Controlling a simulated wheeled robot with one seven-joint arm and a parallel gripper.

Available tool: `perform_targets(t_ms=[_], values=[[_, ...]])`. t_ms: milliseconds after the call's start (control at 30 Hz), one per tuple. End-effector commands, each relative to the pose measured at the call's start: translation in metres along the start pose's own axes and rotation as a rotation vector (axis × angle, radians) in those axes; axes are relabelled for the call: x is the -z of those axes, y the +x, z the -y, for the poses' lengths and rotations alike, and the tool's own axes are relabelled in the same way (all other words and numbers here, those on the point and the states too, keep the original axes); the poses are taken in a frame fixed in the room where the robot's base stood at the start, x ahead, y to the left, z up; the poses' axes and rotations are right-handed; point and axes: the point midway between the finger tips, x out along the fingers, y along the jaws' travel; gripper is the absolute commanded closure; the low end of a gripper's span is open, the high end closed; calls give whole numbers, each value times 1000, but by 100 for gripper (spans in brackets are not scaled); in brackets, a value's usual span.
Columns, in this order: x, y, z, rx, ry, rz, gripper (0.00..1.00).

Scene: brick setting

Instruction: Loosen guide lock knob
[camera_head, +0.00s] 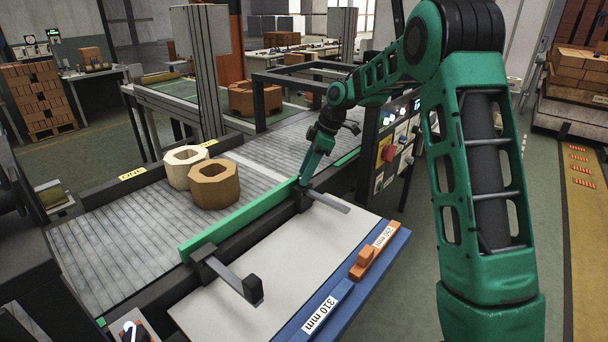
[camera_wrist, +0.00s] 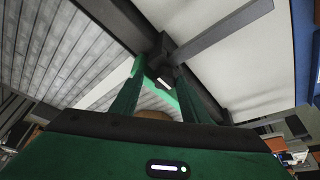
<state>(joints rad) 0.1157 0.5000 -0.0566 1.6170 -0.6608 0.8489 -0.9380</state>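The green guide rail (camera_head: 240,222) runs along the edge of the roller conveyor. Two dark brackets with grey bars hold it: a near one (camera_head: 205,256) and a far one (camera_head: 303,200). My gripper (camera_head: 304,185) points down at the far bracket and hides part of it. In the wrist view, its two green fingers (camera_wrist: 159,72) stand apart, one on each side of a small dark knob (camera_wrist: 160,58) with a pale mark. The knob lies at the fingertips; I cannot tell whether they touch it. The grey bar (camera_wrist: 215,27) runs right from it.
A blue-edged plate carries labels 310 mm (camera_head: 320,313) and 250 mm (camera_head: 384,237), with an orange pointer (camera_head: 366,262) by the latter. A cream block (camera_head: 181,167) and a brown block (camera_head: 214,186) stand on the conveyor (camera_head: 110,240). A control panel (camera_head: 390,150) stands close behind my arm.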

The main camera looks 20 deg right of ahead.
Motion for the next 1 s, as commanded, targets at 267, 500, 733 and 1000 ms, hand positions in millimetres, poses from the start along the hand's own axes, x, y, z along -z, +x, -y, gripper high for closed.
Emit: perform_targets(t_ms=[267, 500, 733, 1000], values=[[2, 2, 3, 8, -4, -1, 53], [2, -15, 2, 6, -6, -3, 53], [1, -57, 1, 5, -4, -1, 53], [1, -96, -1, 5, -3, -2, 53]])
